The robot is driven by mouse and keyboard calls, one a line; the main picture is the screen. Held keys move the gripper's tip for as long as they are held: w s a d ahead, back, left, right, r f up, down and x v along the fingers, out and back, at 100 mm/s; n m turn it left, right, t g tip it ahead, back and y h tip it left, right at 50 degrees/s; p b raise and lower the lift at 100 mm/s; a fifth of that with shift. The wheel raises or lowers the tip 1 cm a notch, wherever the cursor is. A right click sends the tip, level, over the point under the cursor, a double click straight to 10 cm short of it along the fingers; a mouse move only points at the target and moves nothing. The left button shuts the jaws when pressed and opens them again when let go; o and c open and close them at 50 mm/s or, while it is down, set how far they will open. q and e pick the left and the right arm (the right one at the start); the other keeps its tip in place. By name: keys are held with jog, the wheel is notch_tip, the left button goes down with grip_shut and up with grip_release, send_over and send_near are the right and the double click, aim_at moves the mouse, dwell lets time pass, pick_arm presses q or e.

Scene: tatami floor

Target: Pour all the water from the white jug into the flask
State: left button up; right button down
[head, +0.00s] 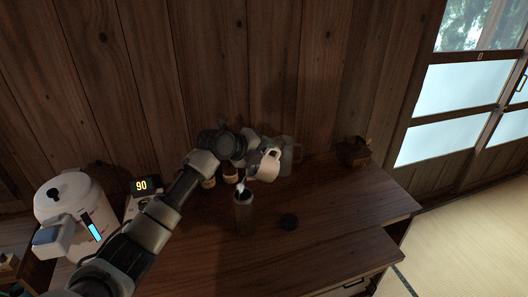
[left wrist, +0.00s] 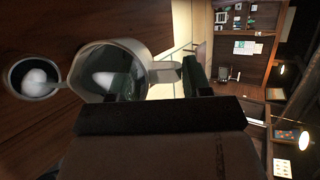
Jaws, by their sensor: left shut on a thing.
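My left gripper (head: 254,160) is shut on the handle of the white jug (head: 268,167) and holds it tilted above the table. The jug also shows in the left wrist view (left wrist: 112,48), with its handle between the fingers (left wrist: 163,85) and pale, shiny water inside. The dark flask (head: 244,217) stands upright on the table, below and left of the jug. A pale patch that looks like water shows at its open mouth, which also appears in the left wrist view (left wrist: 33,93). I cannot tell how full the flask is. My right gripper is not in view.
A grey-green jug (head: 290,155) stands behind. A white water boiler (head: 72,205) and a display reading 90 (head: 142,185) are left. A dark brown object (head: 353,151) stands far right.

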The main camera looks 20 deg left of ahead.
pick_arm(q)
jog(key=shift+s+a+r+t+h+b, duration=0.3)
jog(key=shift+a+t+h+b, duration=0.15)
jog(key=shift+b, duration=0.2)
dwell(0.9)
jog(key=shift+s+a+r+n+t+h+b, duration=0.15)
jog(key=shift+s+a+n+t+h+b, duration=0.2)
jog(key=shift+b, duration=1.15)
jog(key=shift+a+r+n+t+h+b, duration=0.15)
jog(key=shift+a+t+h+b, duration=0.25)
jog(key=shift+b, duration=1.05)
dwell(3.6)
